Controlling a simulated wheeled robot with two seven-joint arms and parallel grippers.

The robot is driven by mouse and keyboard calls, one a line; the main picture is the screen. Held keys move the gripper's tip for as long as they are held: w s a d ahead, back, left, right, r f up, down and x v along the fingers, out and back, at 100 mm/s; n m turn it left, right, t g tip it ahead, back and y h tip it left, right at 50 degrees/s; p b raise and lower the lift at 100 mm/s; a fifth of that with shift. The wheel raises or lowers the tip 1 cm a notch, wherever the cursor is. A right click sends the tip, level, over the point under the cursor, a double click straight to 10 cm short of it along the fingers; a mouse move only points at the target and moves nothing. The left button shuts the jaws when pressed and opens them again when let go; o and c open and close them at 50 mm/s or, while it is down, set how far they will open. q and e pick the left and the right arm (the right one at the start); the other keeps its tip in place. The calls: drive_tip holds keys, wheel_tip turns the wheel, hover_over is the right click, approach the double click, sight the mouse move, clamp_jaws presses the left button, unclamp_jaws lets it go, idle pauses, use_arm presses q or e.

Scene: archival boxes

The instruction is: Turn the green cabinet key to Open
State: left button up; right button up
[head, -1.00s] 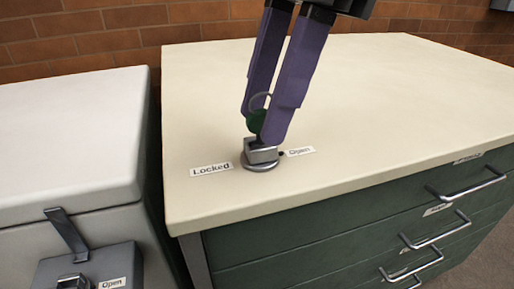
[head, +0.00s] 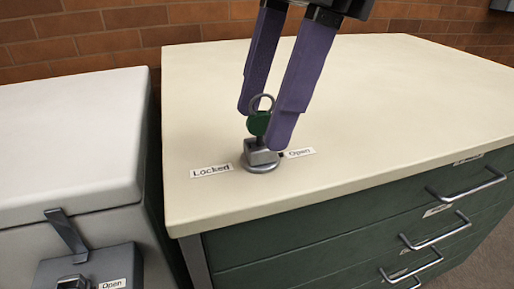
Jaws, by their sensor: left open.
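The green key (head: 258,122), with a metal ring through its top, stands upright in the grey lock (head: 261,157) on the cream cabinet top. A "Locked" label (head: 211,171) lies left of the lock and an "Open" label (head: 299,153) lies right of it. A small dark mark shows on the lock's right side, by the "Open" label. My left gripper (head: 262,128) points down with its purple fingers apart, one on each side of the key. The right finger overlaps the lock's edge in the picture; I cannot tell whether it touches. My right gripper is out of view.
The green cabinet (head: 350,235) has several drawers with metal handles at the right front. A white box (head: 70,145) with a latch and its own "Open" label stands at left, across a narrow gap. A brick wall (head: 100,45) is behind. The cabinet top is otherwise clear.

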use_arm(q)
drive_tip(key=shift+w+d+r+p, duration=0.1)
drive_tip(key=shift+d+r+p, duration=0.1)
drive_tip(key=shift+p, duration=0.35)
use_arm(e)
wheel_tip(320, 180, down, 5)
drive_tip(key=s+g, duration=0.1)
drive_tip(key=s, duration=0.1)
use_arm(q)
drive_tip(key=shift+w+d+r+p, duration=0.3)
drive_tip(key=shift+r+p, duration=0.1)
drive_tip(key=shift+p, duration=0.25)
drive_tip(key=shift+d+r+p, duration=0.1)
drive_tip(key=shift+r+p, duration=0.45)
drive_tip(key=shift+p, duration=0.15)
drive_tip(key=p+v, duration=0.6)
drive_tip(key=p, duration=0.1)
drive_tip(key=shift+p, duration=0.3)
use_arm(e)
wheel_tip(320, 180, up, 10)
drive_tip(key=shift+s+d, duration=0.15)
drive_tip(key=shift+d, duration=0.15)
